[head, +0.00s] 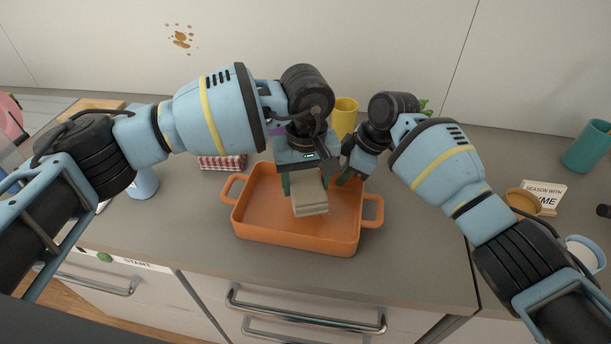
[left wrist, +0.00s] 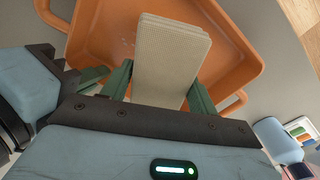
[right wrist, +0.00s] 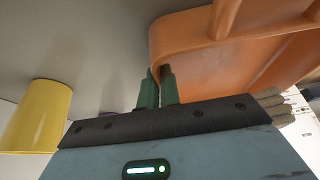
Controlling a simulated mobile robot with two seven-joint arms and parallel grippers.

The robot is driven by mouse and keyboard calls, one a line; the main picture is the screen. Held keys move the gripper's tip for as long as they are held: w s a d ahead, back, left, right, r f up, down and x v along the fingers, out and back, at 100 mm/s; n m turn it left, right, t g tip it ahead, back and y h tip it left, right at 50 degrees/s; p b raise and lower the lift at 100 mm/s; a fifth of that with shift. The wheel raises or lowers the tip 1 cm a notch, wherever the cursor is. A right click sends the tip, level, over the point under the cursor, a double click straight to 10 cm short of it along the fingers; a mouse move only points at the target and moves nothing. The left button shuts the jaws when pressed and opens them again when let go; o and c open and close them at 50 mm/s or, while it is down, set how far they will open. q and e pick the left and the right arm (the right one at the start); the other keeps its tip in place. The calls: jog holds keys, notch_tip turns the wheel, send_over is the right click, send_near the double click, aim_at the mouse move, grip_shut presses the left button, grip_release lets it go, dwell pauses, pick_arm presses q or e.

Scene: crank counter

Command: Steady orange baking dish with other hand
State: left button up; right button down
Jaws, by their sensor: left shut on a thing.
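The orange baking dish (head: 285,236) stands on the counter with a loop handle at each side. My left gripper (head: 306,185) is shut on a stack of pale ribbed sheets (head: 311,208), held over the dish. In the left wrist view the stack (left wrist: 170,58) sits between the green fingers, with the dish floor (left wrist: 105,38) behind. My right gripper (head: 346,178) is at the dish's far right rim. In the right wrist view its fingers (right wrist: 158,90) are close together at the dish's corner wall (right wrist: 190,50), one apparently on each side; contact is unclear.
A yellow cup (head: 345,116) stands behind the dish, near my right gripper. A red checked cloth (head: 222,162) lies behind left. A teal cup (head: 588,146), a small sign (head: 545,192) and a white-blue bowl (head: 585,252) are at right.

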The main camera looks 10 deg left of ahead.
pick_arm(q)
jog(key=shift+f, duration=1.95)
jog(key=shift+f, duration=1.05)
jog(key=shift+d+r, duration=0.1)
jog(key=shift+d, duration=1)
jog(key=shift+a, duration=0.2)
jog(key=shift+a, duration=0.9)
jog(key=shift+d, duration=0.1)
jog(key=shift+s+d+f, duration=0.1)
jog(key=shift+d+f, duration=0.1)
jog(key=shift+d, duration=0.8)
jog(key=shift+a, duration=0.15)
